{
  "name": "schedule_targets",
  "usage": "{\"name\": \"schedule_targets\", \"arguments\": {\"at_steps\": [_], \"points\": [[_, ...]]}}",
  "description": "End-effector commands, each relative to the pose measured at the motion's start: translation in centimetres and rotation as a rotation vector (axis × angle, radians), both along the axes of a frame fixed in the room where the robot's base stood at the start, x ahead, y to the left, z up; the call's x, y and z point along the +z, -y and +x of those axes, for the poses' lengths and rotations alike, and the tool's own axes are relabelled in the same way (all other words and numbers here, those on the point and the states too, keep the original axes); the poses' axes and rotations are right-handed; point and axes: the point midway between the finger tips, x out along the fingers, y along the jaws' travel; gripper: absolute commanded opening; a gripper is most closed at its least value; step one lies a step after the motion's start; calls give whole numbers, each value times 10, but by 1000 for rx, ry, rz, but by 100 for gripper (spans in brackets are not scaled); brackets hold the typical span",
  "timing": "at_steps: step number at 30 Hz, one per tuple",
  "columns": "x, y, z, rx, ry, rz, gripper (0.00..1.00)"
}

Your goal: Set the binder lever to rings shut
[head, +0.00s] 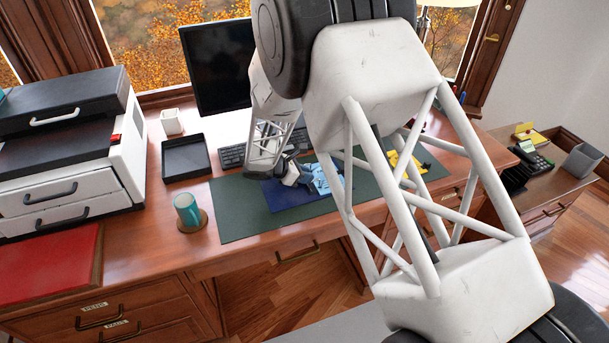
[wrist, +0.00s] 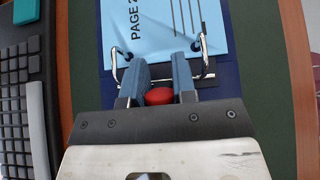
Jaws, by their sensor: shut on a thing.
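The dark blue binder (head: 283,198) lies open on the green desk mat, with light blue paper on it. In the wrist view the binder (wrist: 228,70) holds a light blue sheet (wrist: 165,30) marked "PAGE 2". A chrome ring (wrist: 119,62) shows at the left and another (wrist: 204,46) at the right; I cannot tell whether they are closed. My gripper (wrist: 158,72) is shut on the red-knobbed lever (wrist: 159,96), the knob sitting between its fingers. In the head view my gripper (head: 297,173) is over the binder, and the lever is hidden.
The keyboard (head: 232,157) and monitor (head: 215,65) stand behind the mat (head: 235,222). Yellow items (head: 400,163) lie to the right.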

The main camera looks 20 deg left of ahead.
Motion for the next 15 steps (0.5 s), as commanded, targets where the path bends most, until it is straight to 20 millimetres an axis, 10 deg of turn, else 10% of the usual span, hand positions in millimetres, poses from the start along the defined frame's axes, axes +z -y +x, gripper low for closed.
{"name": "schedule_targets", "arguments": {"at_steps": [2,3,4,15], "points": [[0,0,0,0,0,0,2],[0,0,0,-1,1,1,31],[0,0,0,-1,1,1,36],[1,-1,-1,-1,1,0,36]]}}
